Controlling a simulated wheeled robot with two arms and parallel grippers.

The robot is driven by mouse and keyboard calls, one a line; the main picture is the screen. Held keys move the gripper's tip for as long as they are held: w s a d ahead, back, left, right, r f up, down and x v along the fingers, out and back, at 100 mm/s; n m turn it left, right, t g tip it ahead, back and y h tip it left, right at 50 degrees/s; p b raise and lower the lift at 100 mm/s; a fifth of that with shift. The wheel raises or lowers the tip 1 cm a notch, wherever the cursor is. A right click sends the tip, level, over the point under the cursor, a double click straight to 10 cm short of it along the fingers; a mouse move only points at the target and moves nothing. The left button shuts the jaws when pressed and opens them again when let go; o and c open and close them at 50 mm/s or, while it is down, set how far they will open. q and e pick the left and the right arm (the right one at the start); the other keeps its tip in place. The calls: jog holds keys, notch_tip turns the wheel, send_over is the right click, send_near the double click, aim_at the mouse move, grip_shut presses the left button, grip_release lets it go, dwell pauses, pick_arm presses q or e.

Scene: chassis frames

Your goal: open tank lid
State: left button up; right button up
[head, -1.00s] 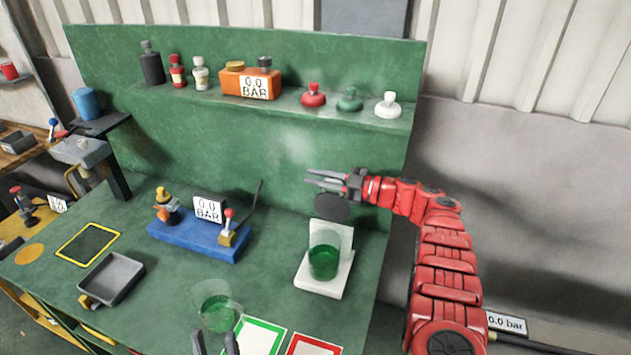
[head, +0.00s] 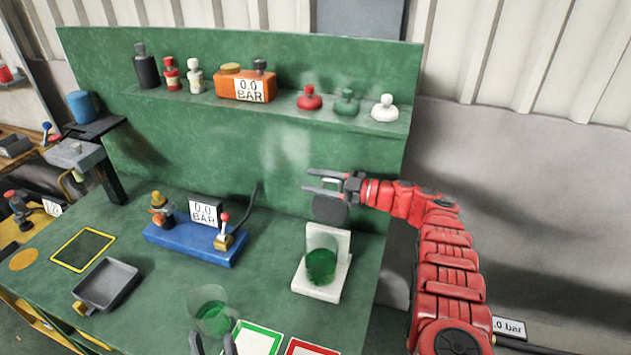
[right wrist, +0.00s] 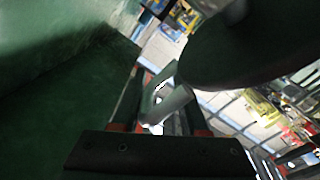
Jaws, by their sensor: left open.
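A clear tank with green liquid (head: 321,265) stands on a white stand (head: 318,288) with an upright back plate. A dark round lid (head: 330,211) stands steeply tilted above the tank at the top of the back plate, off the tank's mouth. My right gripper (head: 310,180) is just above the lid, pointing left, its fingers parted. A large dark disc (right wrist: 255,50) fills the upper right of the right wrist view. I cannot tell whether the fingers touch the lid. My left gripper (head: 212,346) is open at the bottom edge, with only its fingertips showing, near a glass beaker of green liquid (head: 211,312).
A blue valve base (head: 190,243) with a gauge stands left of the tank. A grey tray (head: 108,285) and green (head: 257,338) and red-framed (head: 311,347) mats lie on the bench. A shelf with bottles and flasks runs along the green back panel.

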jog(key=shift+s+r, duration=0.15)
jog(key=b+v, duration=0.4)
jog(key=v, duration=1.3)
jog(key=shift+d+b, duration=0.15)
jog(key=shift+b, duration=0.15)
jog(key=shift+c, duration=0.2)
